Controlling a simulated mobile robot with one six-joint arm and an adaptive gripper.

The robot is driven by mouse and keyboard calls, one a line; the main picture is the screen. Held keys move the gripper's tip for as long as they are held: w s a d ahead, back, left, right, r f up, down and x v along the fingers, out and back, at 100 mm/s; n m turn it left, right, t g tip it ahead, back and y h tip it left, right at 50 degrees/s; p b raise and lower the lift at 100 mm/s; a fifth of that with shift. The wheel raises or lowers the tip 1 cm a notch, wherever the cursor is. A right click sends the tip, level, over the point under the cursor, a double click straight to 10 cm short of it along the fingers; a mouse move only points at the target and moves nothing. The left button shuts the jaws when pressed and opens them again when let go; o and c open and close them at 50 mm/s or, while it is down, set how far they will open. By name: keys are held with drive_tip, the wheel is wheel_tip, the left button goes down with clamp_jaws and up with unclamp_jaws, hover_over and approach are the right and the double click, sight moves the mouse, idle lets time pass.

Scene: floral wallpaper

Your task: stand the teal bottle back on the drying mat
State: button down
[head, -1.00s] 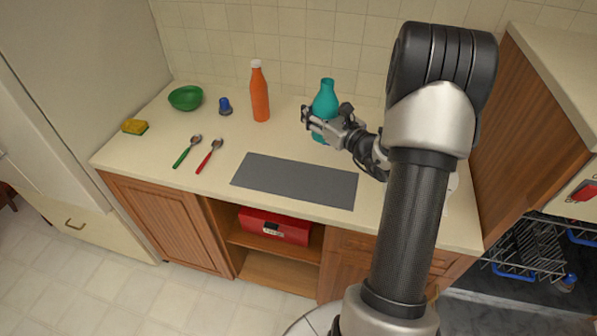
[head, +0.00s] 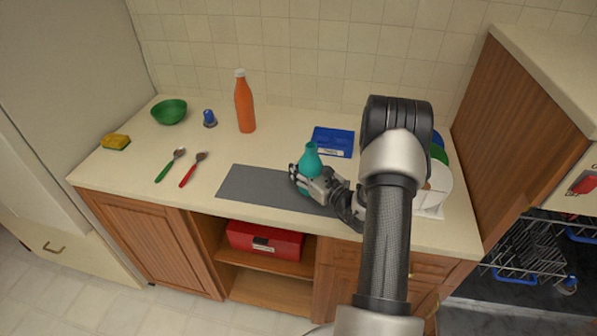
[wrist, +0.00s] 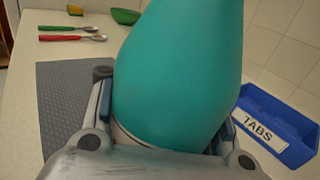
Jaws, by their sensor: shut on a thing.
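The teal bottle (head: 311,160) is upright in the head view, at the right part of the grey drying mat (head: 245,186). My gripper (head: 308,181) is shut around the bottle's lower body. In the wrist view the bottle (wrist: 180,75) fills the middle between my fingers, and the mat (wrist: 70,90) lies to its left. The bottle's base is hidden by my gripper, so I cannot tell whether it touches the mat.
A blue tray labelled TABS (head: 333,141) lies behind the bottle. A dish rack with plates (head: 436,188) stands right, partly behind my arm. An orange bottle (head: 244,103), blue-capped item (head: 209,118), green bowl (head: 169,112), sponge (head: 116,142) and spoons (head: 171,165) are left. The mat's left part is clear.

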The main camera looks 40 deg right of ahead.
drive_tip(key=shift+f, duration=0.8)
drive_tip(key=shift+f, duration=0.1)
drive_tip(key=c, duration=0.8)
unclamp_jaws()
drive_tip(key=shift+f, duration=0.1)
drive_tip(key=shift+o, duration=0.2)
drive_tip(key=shift+s+r, duration=0.1)
drive_tip(key=shift+r, duration=0.15)
drive_tip(key=s, duration=0.4)
drive_tip(key=s+p, duration=0.1)
drive_tip(key=s, duration=0.2)
drive_tip(key=s+p, duration=0.1)
drive_tip(key=s, duration=0.3)
drive_tip(key=shift+s+d, duration=0.35)
drive_tip(key=shift+d, duration=0.05)
